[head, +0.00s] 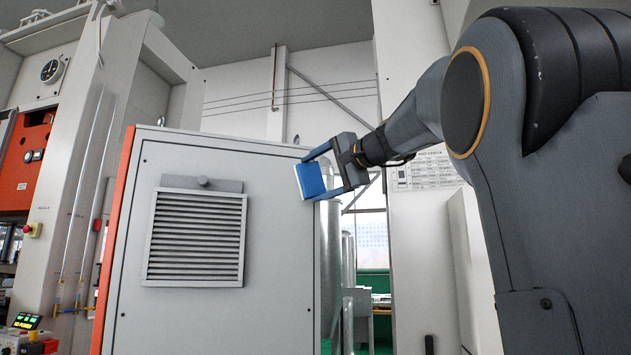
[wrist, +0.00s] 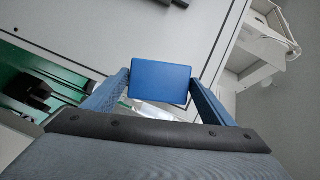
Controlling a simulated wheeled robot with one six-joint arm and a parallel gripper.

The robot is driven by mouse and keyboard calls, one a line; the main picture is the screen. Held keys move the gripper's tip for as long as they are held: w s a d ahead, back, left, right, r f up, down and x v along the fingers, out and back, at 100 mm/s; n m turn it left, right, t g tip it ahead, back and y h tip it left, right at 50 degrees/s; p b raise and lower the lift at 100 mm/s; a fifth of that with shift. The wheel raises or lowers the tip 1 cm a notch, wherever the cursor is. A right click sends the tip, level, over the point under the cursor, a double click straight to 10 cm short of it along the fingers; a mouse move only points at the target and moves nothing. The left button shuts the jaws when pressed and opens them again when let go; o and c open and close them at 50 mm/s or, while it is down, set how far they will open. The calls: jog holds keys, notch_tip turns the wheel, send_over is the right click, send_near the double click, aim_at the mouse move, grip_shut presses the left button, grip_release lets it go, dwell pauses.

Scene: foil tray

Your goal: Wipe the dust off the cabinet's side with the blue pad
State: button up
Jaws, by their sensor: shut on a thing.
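The cabinet (head: 275,230) is a light grey box with an orange left edge and a louvred vent (head: 197,238). The blue pad (head: 312,180), with a pale face turned to the left, is at the upper right edge of the cabinet's front in the head view. My gripper (head: 318,177) is shut on the pad, one finger at each end of it. In the wrist view the pad (wrist: 160,84) sits between the blue fingers, over a pale grey surface. I cannot tell whether the pad touches the cabinet. I cannot make out any dust.
A small knob (head: 203,182) sticks out above the vent. A grey metal cylinder (head: 330,260) stands just right of the cabinet. An orange and white machine (head: 22,165) is at the far left. A white panel with a printed sheet (head: 427,172) stands behind my arm.

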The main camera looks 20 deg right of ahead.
jog(key=shift+s+a+b, duration=0.1)
jog(key=shift+s+b, duration=0.65)
jog(key=shift+s, duration=0.75)
